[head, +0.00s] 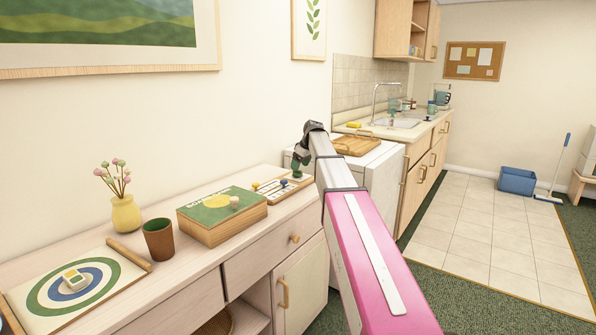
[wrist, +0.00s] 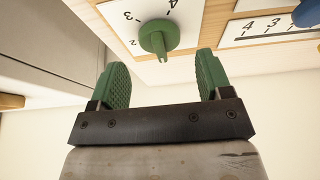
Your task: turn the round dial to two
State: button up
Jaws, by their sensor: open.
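The round dial (wrist: 158,36) is green, with a narrow pointer-like ridge. In the wrist view it sits on a white scale plate with the figures 2, 3 and 4 around it. Its narrow end points toward the bottom of the picture, away from the 2 at its lower left. My gripper (wrist: 161,72) is open, its two green fingers apart on either side below the dial, with nothing between them. In the head view my gripper (head: 298,168) is over the right end of the control board (head: 262,197), where it hides the dial.
Beside the dial is a slider scale (wrist: 266,28) with a blue knob (wrist: 307,13). On the sideboard, a green-topped box (head: 212,233), a brown cup (head: 159,240), a yellow vase (head: 126,214) and a target board (head: 45,305) stand left of the control board.

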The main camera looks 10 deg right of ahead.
jog(key=shift+x, duration=1.6)
jog(key=c, duration=0.9)
